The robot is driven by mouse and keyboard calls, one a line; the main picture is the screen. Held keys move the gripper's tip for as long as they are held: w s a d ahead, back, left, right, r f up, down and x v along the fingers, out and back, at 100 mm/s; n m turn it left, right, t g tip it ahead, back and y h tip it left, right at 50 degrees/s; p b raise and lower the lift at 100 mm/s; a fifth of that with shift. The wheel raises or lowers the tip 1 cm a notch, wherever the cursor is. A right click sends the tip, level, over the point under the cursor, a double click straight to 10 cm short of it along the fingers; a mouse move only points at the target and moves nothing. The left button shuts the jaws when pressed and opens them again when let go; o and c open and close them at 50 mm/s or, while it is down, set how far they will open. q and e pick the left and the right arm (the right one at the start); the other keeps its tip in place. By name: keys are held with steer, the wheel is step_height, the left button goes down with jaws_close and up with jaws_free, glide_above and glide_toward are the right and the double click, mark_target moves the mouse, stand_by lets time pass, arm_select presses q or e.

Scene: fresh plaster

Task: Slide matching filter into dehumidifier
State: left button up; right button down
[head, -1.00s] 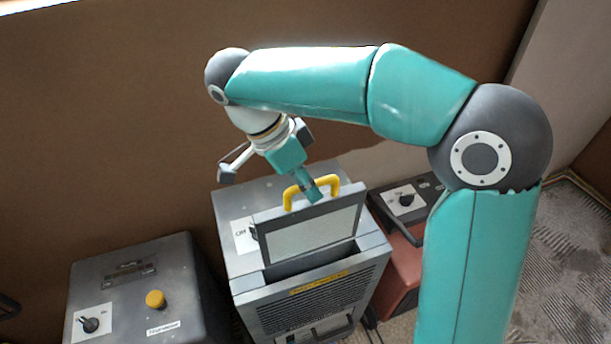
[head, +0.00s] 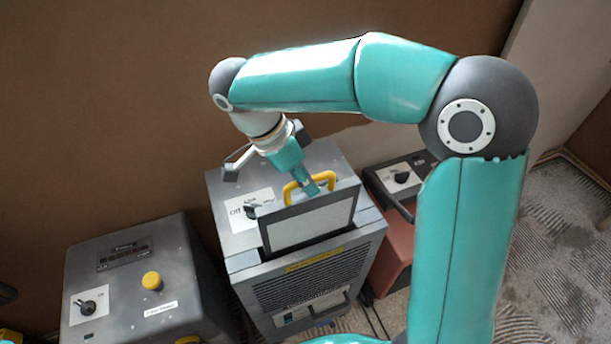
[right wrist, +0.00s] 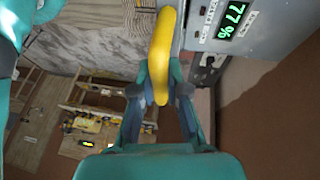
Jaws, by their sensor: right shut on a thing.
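The filter (head: 311,222) is a flat light panel in a dark frame, with a yellow handle (head: 297,183) on its top edge. It stands upright in the top slot of the grey dehumidifier (head: 310,285), its lower part hidden inside and much of its face still above the top. My right gripper (head: 311,185) is shut on the handle from above. In the right wrist view the handle (right wrist: 160,45) runs between the fingers (right wrist: 160,92). My left gripper is not in view.
A grey box (head: 130,290) with a yellow button and knob stands to the left. A red and dark machine (head: 398,235) stands close on the right. A brown wall (head: 100,110) rises behind. In the right wrist view a green display (right wrist: 237,20) reads 77 %.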

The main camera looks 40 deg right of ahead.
steer(key=b, duration=0.6)
glide_above(305, 229)
steer(key=d, duration=0.1)
steer(key=shift+w+f, duration=0.25)
steer(key=shift+f, duration=1.75)
steer(key=shift+w+f, duration=0.2)
steer(key=shift+f, duration=1.75)
steer(key=shift+f+b, duration=3.3)
steer(key=shift+f, duration=0.7)
steer(key=shift+a+f, duration=0.1)
steer(key=shift+a, duration=0.05)
steer(key=shift+f, duration=0.1)
steer(key=shift+f+b, duration=0.5)
steer(key=shift+b, duration=0.2)
steer(key=c, duration=1.1)
jaws_free()
steer(key=shift+r, duration=0.1)
